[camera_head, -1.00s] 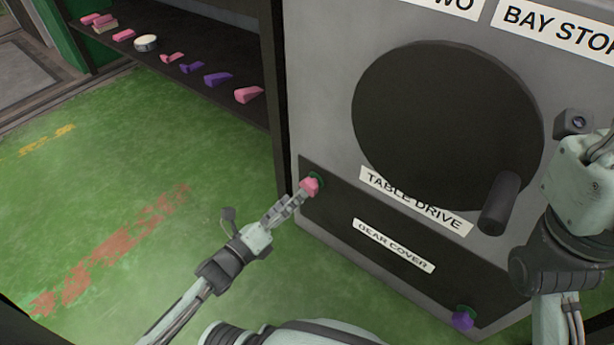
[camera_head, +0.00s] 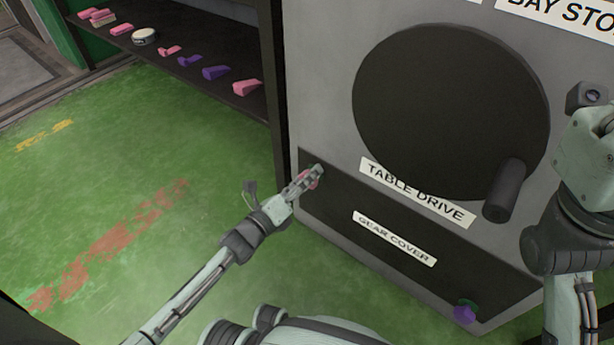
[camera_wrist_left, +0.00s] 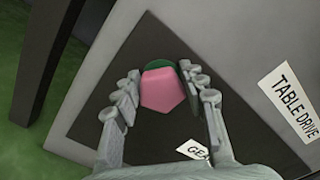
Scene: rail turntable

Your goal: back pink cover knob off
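The pink knob (camera_head: 312,180) sits at the upper left corner of the dark gear cover (camera_head: 330,205). In the left wrist view the pink knob (camera_wrist_left: 162,90) stands on a green base (camera_wrist_left: 186,68), between the fingers of my left gripper (camera_wrist_left: 165,85). In the head view my left gripper (camera_head: 308,178) partly hides the knob. A purple knob (camera_head: 464,313) is at the cover's lower right corner. My right arm is at the right edge; its fingers are not in view.
A large dark disc with a handle (camera_head: 503,190) is above the cover, beside the TABLE DRIVE label (camera_head: 418,193). A shelf (camera_head: 190,80) at the upper left holds several pink and purple pieces and a round tin (camera_head: 144,36). The green floor at left is clear.

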